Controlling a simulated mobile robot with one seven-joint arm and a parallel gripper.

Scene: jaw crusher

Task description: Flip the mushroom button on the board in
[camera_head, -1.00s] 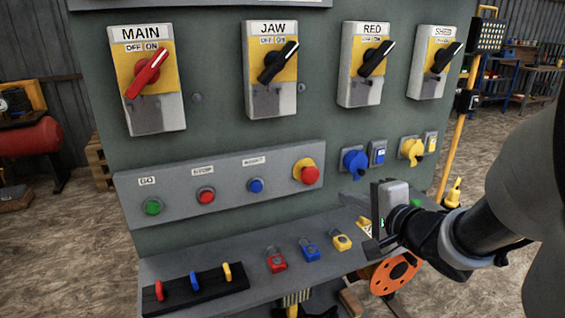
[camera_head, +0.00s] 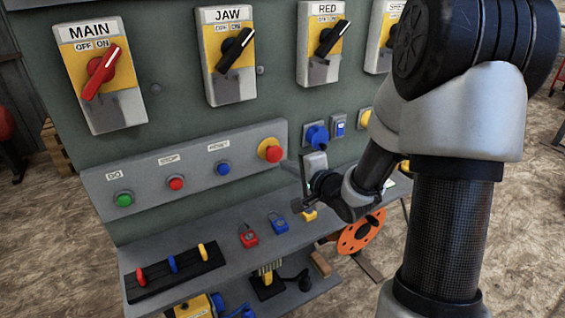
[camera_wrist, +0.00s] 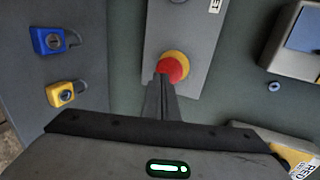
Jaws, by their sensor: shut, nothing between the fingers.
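The mushroom button is a red cap on a yellow collar (camera_head: 270,149) at the right end of the grey button strip on the board. It also shows in the wrist view (camera_wrist: 172,67), just beyond the fingertips. My gripper (camera_head: 284,163) is close to the button, on its lower right. In the wrist view the shut, empty fingers (camera_wrist: 161,80) point at the red cap and overlap its lower left edge. I cannot tell whether they touch it.
Green (camera_head: 124,199), red (camera_head: 176,183) and blue (camera_head: 223,168) buttons sit left on the strip. Rotary switches are above, including a red-handled MAIN switch (camera_head: 101,72). Red (camera_head: 249,238) and blue (camera_head: 279,225) padlocks lie on the shelf below.

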